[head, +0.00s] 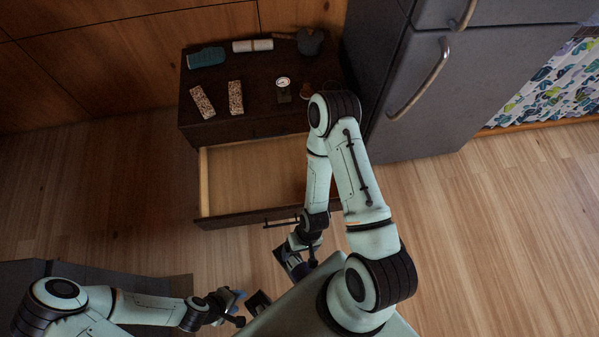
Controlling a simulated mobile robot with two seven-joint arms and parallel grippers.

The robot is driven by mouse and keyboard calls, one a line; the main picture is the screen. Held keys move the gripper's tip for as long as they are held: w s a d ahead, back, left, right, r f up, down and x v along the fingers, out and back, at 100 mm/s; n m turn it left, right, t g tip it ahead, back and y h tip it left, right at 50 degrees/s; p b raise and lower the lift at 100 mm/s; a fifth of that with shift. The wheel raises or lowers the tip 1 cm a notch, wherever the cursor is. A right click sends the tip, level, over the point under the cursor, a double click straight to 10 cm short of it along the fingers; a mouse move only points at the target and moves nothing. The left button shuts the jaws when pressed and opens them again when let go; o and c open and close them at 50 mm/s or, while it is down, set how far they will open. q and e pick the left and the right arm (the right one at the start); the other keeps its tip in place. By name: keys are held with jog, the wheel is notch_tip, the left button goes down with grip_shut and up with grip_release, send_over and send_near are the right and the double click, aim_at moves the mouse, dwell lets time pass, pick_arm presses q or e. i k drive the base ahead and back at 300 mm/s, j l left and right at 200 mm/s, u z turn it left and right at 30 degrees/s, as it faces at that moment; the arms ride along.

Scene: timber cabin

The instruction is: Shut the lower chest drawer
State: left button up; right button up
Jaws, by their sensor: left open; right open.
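The dark wooden chest (262,75) stands against the wall. Its lower drawer (250,170) is pulled well out, with a pale, empty-looking inside. The drawer's dark front (235,219) faces me, with a bar handle (281,223) on it. My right arm passes over the drawer's right side and hides part of it. My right gripper (292,262) is open just in front of the drawer front, below the handle in the picture; I cannot tell whether it touches. My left gripper (246,303) is open and empty, farther from the drawer, at the lower left.
On the chest top lie a teal item (206,57), a white roll (252,45), two speckled bars (203,102), a small gauge (283,88) and a dark pot (310,41). A grey fridge (425,85) stands close on the right. The floor left of the drawer is clear.

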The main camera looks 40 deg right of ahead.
aim_at(245, 182)
jog(key=k+l+z, duration=0.25)
jog(key=k, duration=0.2)
jog(key=k+l+z, duration=0.2)
jog(key=k, duration=0.2)
